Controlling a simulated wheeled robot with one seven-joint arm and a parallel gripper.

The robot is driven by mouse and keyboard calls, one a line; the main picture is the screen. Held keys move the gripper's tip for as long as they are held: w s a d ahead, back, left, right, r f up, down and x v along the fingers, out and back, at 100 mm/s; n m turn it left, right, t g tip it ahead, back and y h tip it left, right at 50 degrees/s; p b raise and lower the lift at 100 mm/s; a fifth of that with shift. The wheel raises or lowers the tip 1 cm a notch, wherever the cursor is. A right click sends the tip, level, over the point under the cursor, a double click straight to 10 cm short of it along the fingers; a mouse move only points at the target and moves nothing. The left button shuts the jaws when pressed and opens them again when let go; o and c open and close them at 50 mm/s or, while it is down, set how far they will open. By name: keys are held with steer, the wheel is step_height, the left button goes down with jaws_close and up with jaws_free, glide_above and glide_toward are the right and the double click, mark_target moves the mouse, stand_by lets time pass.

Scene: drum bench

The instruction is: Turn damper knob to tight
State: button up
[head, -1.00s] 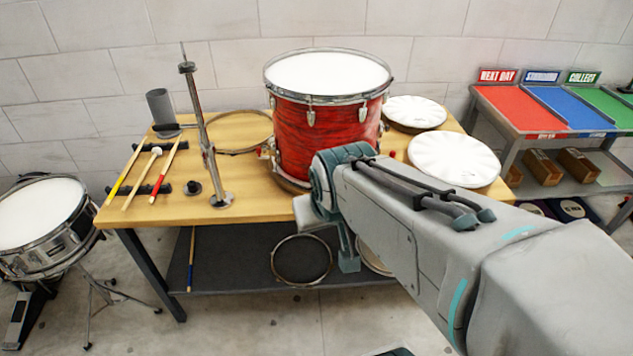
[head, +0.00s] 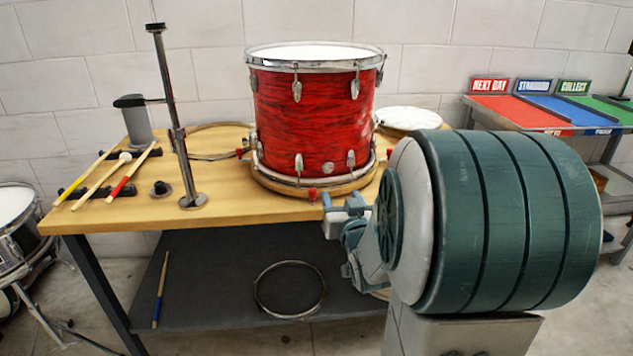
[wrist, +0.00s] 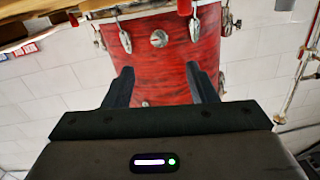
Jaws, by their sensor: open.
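The red drum (head: 310,115) stands upright on a round wooden base on the bench. A small round silver knob (head: 328,168) sits low on its shell, apparently the damper knob; its setting is too small to read. The wrist view shows the drum upside down, with the silver knob (wrist: 158,38) between and beyond my fingertips. My gripper (head: 345,203) is at the bench's front edge, in front of and below the knob, partly hidden by my arm. In the wrist view my gripper (wrist: 161,80) is open and empty, apart from the knob.
Red clamps (head: 312,195) stick out at the drum's base. A metal stand (head: 178,130) rises left of the drum, with drumsticks (head: 105,178) farther left. A white drumhead (head: 408,118) lies behind right. The bench top (head: 225,190) between stand and drum is clear.

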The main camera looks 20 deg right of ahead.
mark_target(328, 168)
steer(key=x, duration=1.4)
steer(key=shift+s, duration=0.1)
steer(key=c, duration=1)
